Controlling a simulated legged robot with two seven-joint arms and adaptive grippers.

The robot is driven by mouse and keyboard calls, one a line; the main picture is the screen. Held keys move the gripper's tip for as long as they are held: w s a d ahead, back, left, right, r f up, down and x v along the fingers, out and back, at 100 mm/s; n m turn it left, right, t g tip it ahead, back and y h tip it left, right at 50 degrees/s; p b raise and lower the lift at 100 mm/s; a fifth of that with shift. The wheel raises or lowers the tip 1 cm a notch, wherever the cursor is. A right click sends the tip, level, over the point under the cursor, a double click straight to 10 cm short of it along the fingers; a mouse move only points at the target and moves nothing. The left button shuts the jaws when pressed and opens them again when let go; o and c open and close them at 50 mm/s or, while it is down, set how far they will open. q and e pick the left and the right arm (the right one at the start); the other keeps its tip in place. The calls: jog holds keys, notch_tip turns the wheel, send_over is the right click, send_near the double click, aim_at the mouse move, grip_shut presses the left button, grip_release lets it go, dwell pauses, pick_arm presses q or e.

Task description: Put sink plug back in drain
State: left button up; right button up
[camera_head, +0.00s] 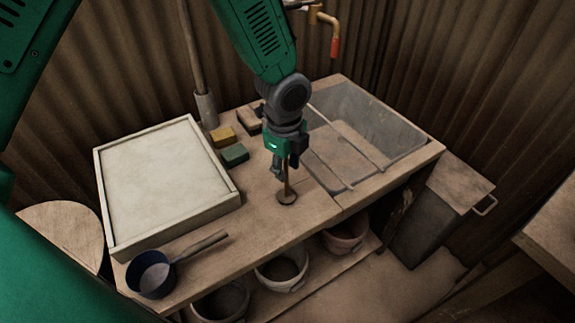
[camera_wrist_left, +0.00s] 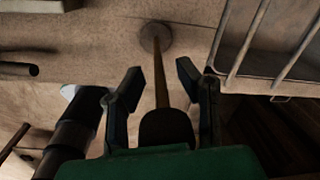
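The sink plug looks like a dark round disc (camera_head: 287,197) with a thin upright brown rod; it stands on the wooden worktop left of the sink. In the left wrist view the disc (camera_wrist_left: 156,37) lies at the far end of the rod (camera_wrist_left: 161,85). My left gripper (camera_head: 285,165) points down above the disc. Its two fingers (camera_wrist_left: 158,80) are apart on either side of the rod, with a visible gap on each side. The sink basin (camera_head: 400,130) is at the right with bars across it. I cannot make out the drain. My right gripper is not in view.
A pale framed board (camera_head: 165,180) fills the left of the worktop (camera_head: 255,215). A blue pan (camera_head: 150,280) lies at the front left.

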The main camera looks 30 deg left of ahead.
pick_arm(q)
jog(key=r, duration=0.4)
jog(key=r+p, duration=0.1)
jog(key=r, duration=0.7)
jog(key=shift+s+r+p, duration=0.15)
jog(key=shift+s+p, duration=0.2)
jog(key=shift+s, duration=0.05)
